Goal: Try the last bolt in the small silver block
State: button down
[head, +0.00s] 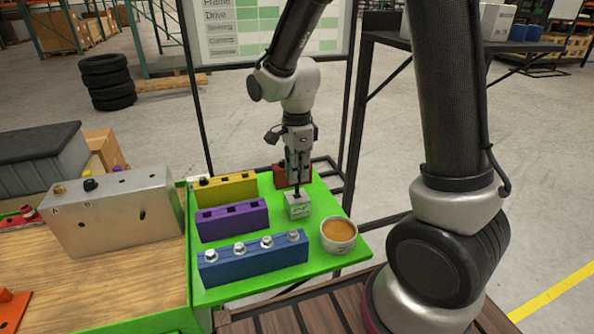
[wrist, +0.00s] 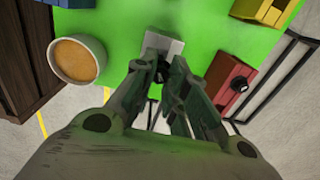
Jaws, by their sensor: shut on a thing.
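The small silver block (head: 298,207) stands on the green table top, right of the purple block; its top edge also shows in the wrist view (wrist: 172,46). My gripper (head: 297,182) points straight down over the block. It is shut on a dark bolt (head: 297,194), which also shows dark between the fingertips in the wrist view (wrist: 161,74). The bolt is upright with its lower end at the block's top. Whether it sits inside a hole is hidden.
The blue block (head: 252,262) with several silver bolts, the purple block (head: 232,222) and the yellow block (head: 226,190) stand to the left. A red block (head: 281,178) with a dark knob is behind. A cup (head: 338,236) with brown contents stands at right. A large silver block (head: 120,215) is far left.

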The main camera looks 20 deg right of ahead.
aim_at(297, 193)
jog(key=shift+f, duration=2.65)
jog(key=c, duration=1.3)
grip_release()
jog(key=shift+c, duration=0.2)
jog(key=shift+r, duration=3)
